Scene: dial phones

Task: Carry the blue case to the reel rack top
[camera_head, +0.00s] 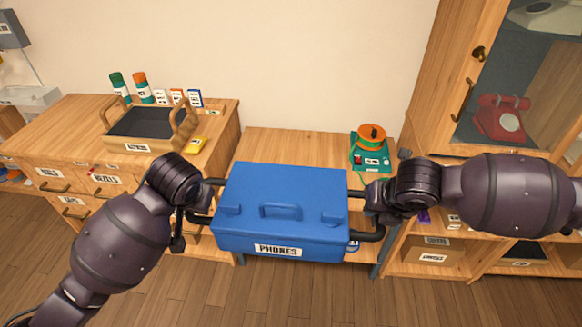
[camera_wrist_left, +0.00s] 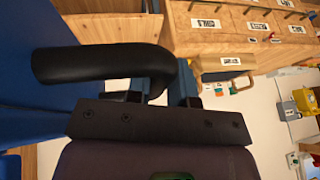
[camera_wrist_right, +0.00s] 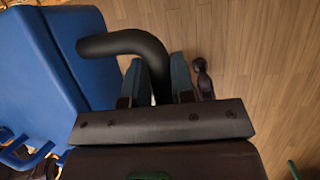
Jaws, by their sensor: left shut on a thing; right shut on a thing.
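The blue case (camera_head: 285,190), labelled PHONES, is held level between my two arms, lid shut. It also shows in the left wrist view (camera_wrist_left: 40,95) and right wrist view (camera_wrist_right: 60,60). My left gripper (camera_head: 206,203) is shut on the black side handle (camera_wrist_left: 100,64) at its left. My right gripper (camera_head: 372,212) is shut on the black side handle (camera_wrist_right: 120,42) at its right. A low wooden top (camera_head: 290,143), seemingly the reel rack top, lies behind the case. The case hides its front part, so the gap between them cannot be judged.
An orange reel on a green device (camera_head: 371,150) stands at the top's right end. A drawer cabinet (camera_head: 60,130) with a tray (camera_head: 135,143) is on the left. A glass-door cabinet (camera_head: 440,90) with a red phone (camera_head: 498,118) stands right. The top's visible left and middle are clear.

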